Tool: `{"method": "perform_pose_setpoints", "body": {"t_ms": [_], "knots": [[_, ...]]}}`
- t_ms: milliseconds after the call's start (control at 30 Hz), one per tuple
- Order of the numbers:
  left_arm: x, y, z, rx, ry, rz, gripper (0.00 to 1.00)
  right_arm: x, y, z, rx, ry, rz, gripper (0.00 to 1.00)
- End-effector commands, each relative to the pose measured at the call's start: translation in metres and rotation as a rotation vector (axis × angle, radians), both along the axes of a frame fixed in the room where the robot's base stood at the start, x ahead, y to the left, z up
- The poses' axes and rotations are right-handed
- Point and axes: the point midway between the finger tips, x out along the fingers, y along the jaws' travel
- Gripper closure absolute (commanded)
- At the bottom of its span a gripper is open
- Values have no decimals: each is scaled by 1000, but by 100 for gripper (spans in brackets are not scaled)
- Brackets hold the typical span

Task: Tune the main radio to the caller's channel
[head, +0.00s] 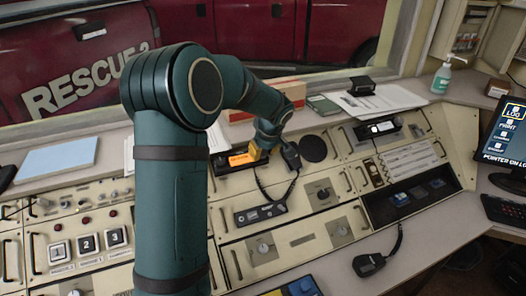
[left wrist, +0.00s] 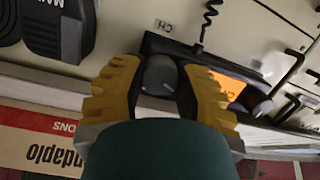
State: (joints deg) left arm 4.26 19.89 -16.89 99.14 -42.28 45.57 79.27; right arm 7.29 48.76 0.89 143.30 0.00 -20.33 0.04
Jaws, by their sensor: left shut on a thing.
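The main radio (head: 222,166) is a black unit with a lit orange display (head: 241,159), on the console near the window. In the left wrist view the display (left wrist: 229,86) appears upside down and its characters are too small to read surely. A dark round knob (left wrist: 160,74) sits beside a "CH" label. My left gripper (head: 258,153) reaches down over the radio's right end. In the left wrist view its yellow fingers (left wrist: 160,88) stand on both sides of the knob, shut on it. The gripper hides the knob in the head view. My right gripper is not in view.
A black handset (head: 291,156) with a coiled cord is close to the gripper's right. A cardboard box (head: 285,92) stands behind it. Another radio (head: 378,129) is to the right. A handset (head: 370,264) lies at the front. My left arm covers part of the console.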

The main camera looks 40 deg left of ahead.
Motion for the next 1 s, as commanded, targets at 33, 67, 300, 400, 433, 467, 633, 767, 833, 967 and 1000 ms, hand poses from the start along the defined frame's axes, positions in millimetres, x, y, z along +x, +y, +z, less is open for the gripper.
{"method": "perform_pose_setpoints", "body": {"t_ms": [33,67,300,400,433,467,633,767,833,967,1000], "knots": [[0,0,0,0,2,-2,100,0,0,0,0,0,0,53],[0,0,0,0,3,-4,100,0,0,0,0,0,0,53],[0,-1,0,17,37,-61,100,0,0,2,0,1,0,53],[0,-1,0,33,66,-114,100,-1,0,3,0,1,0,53],[1,-2,0,39,76,-130,100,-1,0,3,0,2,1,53],[1,-2,0,44,87,-150,100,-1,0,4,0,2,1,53],[0,-2,-1,81,162,-275,100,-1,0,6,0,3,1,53],[0,-2,-1,111,221,-379,100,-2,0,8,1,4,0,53],[0,-2,-1,127,252,-434,100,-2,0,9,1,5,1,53],[0,-2,-1,156,307,-528,100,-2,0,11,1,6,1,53],[0,-2,-1,164,323,-556,100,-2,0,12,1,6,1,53]]}}
